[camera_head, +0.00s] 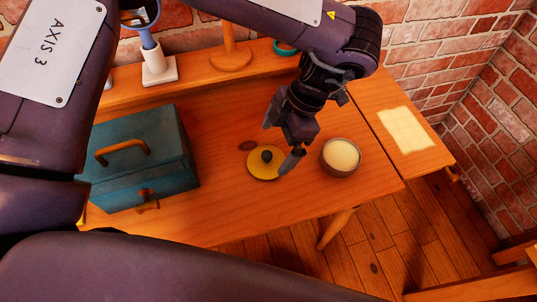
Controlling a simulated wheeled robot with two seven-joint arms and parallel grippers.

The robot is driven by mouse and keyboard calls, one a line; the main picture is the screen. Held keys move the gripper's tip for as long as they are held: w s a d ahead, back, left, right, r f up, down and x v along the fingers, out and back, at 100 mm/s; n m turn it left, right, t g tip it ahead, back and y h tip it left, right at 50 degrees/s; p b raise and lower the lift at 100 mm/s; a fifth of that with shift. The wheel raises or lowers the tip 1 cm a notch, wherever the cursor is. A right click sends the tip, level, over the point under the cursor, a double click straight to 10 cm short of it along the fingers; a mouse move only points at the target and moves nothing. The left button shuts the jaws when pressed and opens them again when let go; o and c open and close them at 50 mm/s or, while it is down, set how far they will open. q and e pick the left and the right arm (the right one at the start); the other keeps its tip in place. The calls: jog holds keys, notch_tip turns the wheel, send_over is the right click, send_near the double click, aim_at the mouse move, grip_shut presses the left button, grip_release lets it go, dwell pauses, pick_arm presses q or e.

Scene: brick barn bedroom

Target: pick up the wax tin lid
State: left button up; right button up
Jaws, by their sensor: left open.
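The wax tin lid (258,171) is a flat yellow disc with a dark round knob, lying on the wooden desk. The wax tin (341,157) is a round, dark-sided tin with pale cream wax, standing open to the right of the lid. My left gripper (281,146) is open and points down over the lid, with one fingertip near the lid's right edge and the other above it. Whether a finger touches the lid cannot be told. No second gripper shows.
A teal box (143,160) with wooden handles stands at the left of the desk (235,218). A raised back ledge (190,70) holds a wooden stand (234,60) and a white holder (158,66) with a blue-handled tool. Bare desk lies in front of the lid.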

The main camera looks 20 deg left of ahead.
aim_at(268, 153)
pick_arm(q)
jog(key=x, duration=0.5)
jog(key=shift+a+f, duration=0.2)
jog(key=shift+a, duration=0.1)
jog(key=c, duration=0.9)
jog(key=shift+r, duration=0.1)
